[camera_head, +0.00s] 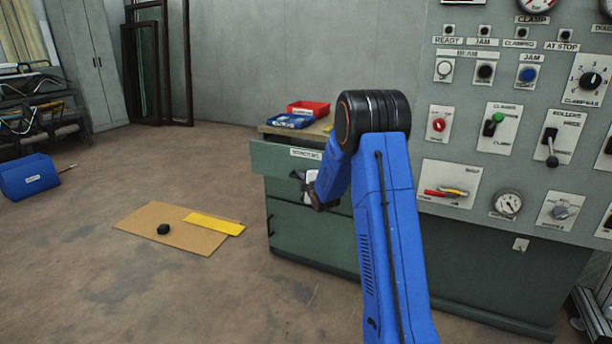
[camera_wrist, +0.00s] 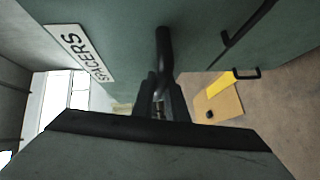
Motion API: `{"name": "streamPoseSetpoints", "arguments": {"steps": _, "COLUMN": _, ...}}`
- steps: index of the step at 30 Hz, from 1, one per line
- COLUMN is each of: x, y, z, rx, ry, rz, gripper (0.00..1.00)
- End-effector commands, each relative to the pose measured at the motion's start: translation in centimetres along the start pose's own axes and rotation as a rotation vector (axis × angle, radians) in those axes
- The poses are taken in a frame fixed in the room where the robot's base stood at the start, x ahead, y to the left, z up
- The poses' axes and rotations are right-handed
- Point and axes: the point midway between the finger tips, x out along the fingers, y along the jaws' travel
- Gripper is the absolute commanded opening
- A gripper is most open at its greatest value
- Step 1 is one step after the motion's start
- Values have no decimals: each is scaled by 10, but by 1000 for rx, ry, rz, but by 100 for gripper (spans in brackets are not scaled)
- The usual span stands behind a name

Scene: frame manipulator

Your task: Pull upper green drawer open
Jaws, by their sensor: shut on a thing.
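The upper green drawer (camera_head: 275,158) is in the cabinet at the middle of the head view. Its front appears to stand out a little past the green front below it (camera_head: 300,232). In the wrist view the drawer front (camera_wrist: 120,22) fills the upper area, with a SPACERS label (camera_wrist: 78,52) at left. A dark bar handle (camera_wrist: 163,42) sticks out from it. My gripper (camera_wrist: 161,100) is shut on this handle. In the head view my gripper (camera_head: 311,186) is at the drawer front, partly hidden by my blue arm.
Red (camera_head: 308,108) and blue (camera_head: 289,121) bins stand on the cabinet top. A control panel (camera_head: 520,130) is at right. A cardboard sheet (camera_head: 165,222) with a yellow strip (camera_head: 222,225) and a black object (camera_head: 163,229) lies on the floor. Floor in front is mostly clear.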

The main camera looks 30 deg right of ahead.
Motion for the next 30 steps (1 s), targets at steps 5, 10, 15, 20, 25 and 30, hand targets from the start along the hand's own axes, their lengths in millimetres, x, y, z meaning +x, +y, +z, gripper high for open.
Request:
{"name": "streamPoseSetpoints", "arguments": {"steps": 5, "x": -36, "y": -10, "z": -36, "rx": 1, "ry": 2, "rz": -2, "gripper": 0}}
{"name": "streamPoseSetpoints", "arguments": {"steps": 10, "x": -66, "y": -19, "z": -67, "rx": 0, "ry": 3, "rz": -2, "gripper": 0}}
{"name": "streamPoseSetpoints", "arguments": {"steps": 15, "x": -92, "y": -26, "z": -91, "rx": 0, "ry": 2, "rz": -2, "gripper": 0}}
{"name": "streamPoseSetpoints", "arguments": {"steps": 20, "x": -108, "y": -31, "z": -108, "rx": 0, "ry": 0, "rz": -2, "gripper": 0}}
{"name": "streamPoseSetpoints", "arguments": {"steps": 25, "x": -118, "y": -34, "z": -118, "rx": 0, "ry": 0, "rz": -2, "gripper": 0}}
{"name": "streamPoseSetpoints", "arguments": {"steps": 30, "x": -122, "y": -35, "z": -121, "rx": 1, "ry": -2, "rz": -2, "gripper": 0}}
